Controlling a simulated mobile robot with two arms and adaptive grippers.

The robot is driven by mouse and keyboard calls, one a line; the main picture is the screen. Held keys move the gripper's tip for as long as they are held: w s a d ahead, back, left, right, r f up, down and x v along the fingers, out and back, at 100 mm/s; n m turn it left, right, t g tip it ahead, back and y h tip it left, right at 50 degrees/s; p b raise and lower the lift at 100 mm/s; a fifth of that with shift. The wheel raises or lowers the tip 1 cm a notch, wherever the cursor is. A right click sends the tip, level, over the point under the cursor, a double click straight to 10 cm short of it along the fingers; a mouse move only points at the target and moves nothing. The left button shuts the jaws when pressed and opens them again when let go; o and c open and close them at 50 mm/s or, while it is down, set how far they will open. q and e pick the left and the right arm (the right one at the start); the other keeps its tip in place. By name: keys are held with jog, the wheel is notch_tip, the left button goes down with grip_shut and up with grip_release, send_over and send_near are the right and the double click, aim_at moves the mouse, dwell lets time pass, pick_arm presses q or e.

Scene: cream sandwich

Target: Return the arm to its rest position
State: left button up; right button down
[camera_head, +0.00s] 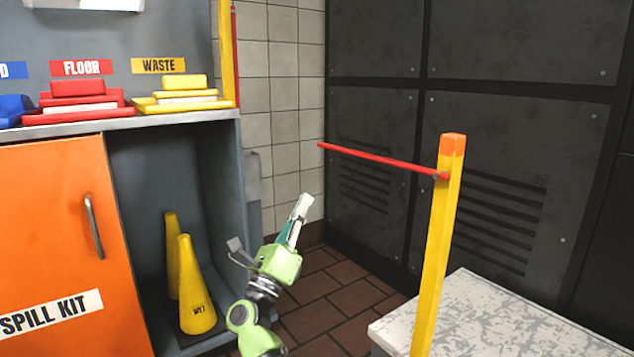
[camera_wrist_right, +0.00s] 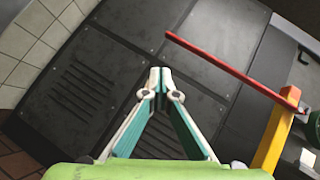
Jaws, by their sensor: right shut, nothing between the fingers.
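My right gripper (camera_head: 302,207) is raised in front of the open cabinet's right side in the head view, pointing up and to the right. In the right wrist view its two fingers (camera_wrist_right: 160,76) meet at the tips, with nothing between them. The gripper is apart from everything around it. My left gripper is not in view.
A yellow post (camera_head: 437,250) with a red bar (camera_head: 380,158) stands to the right, beside a worn white surface (camera_head: 520,325). Yellow cones (camera_head: 196,300) stand in the cabinet (camera_head: 150,150) at left, beside an orange door (camera_head: 60,230). Dark panels (camera_head: 480,130) stand behind.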

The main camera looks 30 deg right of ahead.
jog(key=shift+a+f, duration=0.5)
jog(key=shift+f, duration=0.05)
